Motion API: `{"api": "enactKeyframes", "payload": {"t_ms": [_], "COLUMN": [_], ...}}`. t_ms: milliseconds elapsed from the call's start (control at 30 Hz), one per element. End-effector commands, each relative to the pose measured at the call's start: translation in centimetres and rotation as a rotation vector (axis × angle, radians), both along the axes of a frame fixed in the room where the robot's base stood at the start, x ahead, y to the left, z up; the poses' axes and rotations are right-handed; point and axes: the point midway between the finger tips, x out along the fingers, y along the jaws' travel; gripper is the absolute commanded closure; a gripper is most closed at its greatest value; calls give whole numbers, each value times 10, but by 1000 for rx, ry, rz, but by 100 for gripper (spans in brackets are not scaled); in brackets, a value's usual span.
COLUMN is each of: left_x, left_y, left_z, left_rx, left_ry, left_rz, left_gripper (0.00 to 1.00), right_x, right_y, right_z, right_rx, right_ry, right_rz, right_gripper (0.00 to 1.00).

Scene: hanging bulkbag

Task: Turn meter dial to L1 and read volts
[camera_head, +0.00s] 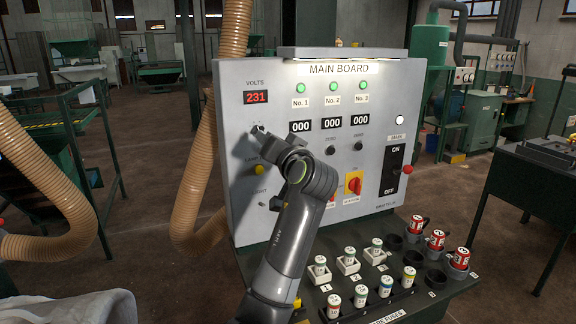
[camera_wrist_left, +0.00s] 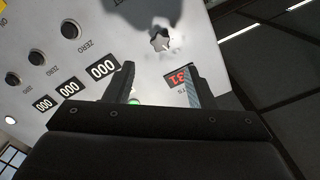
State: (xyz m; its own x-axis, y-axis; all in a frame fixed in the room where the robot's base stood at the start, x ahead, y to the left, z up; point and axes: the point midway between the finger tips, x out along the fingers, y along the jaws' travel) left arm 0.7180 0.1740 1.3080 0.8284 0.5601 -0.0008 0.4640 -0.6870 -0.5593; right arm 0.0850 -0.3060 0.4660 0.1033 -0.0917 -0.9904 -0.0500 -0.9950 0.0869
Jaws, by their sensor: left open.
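The grey MAIN BOARD panel (camera_head: 390,92) stands in front of me. Its red VOLTS display (camera_head: 257,97) reads 231 and also shows, upside down and partly covered by a finger, in the left wrist view (camera_wrist_left: 179,77). The meter dial, a star-shaped metal knob (camera_wrist_left: 160,40), sits on the panel beyond my fingertips in the left wrist view. In the head view my left gripper (camera_head: 259,131) is at the panel just below the display and hides most of the dial and its marks. In the left wrist view the gripper (camera_wrist_left: 158,67) is open, its fingers apart and empty. My right gripper is out of view.
Three 000 counters (camera_head: 331,123) and black ZERO knobs (camera_head: 358,146) lie right of the dial. A black ON/OFF switch (camera_head: 393,171) is farther right. Fuses (camera_head: 333,305) stand on the shelf below. A ribbed tan hose (camera_head: 200,160) hangs left of the panel.

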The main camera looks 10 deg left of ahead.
Motion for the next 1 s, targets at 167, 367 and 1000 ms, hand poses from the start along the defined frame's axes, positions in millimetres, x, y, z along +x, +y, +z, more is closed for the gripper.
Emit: {"api": "enactKeyframes", "payload": {"t_ms": [167,367,1000], "left_x": [-35,-59,-66], "left_y": [-26,-41,-34], "left_z": [-4,-2,-24], "left_rx": [-4,-2,-25], "left_ry": [-3,0,31], "left_rz": [-5,-3,2], "left_gripper": [50,50,50], "right_x": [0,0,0], "right_y": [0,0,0], "right_z": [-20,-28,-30], "right_rx": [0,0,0], "right_ry": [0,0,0], "right_rz": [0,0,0], "right_gripper": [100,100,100]}}
